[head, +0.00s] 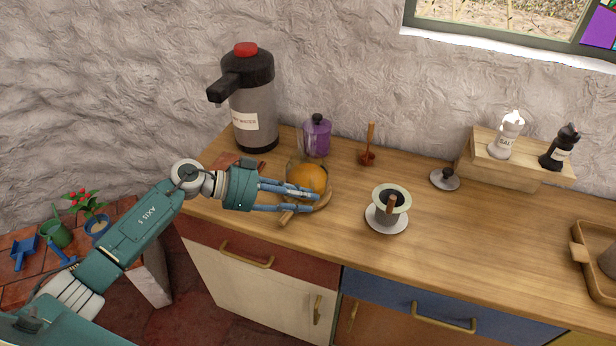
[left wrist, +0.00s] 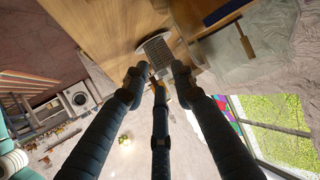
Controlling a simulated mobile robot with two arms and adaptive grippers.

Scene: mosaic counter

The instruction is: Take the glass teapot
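A rounded vessel with orange contents (head: 312,177), which looks like the glass teapot, stands on the counter in the head view. A wooden handle-like piece (head: 287,217) shows at its front left. I cannot tell whether that piece belongs to it. My left gripper (head: 308,199) reaches in from the left, its fingers spread in front of the vessel's lower part and hiding some of it. I cannot tell whether they touch it. In the left wrist view the fingers (left wrist: 158,82) are apart, with no clear sight of the vessel between them. My right gripper is not in view.
A tall dispenser (head: 254,105) and a purple lidded jar (head: 317,137) stand behind. A dripper cup (head: 388,205) on a white saucer and a round lid (head: 444,180) lie to the right. A wooden riser (head: 490,168) holds two shakers.

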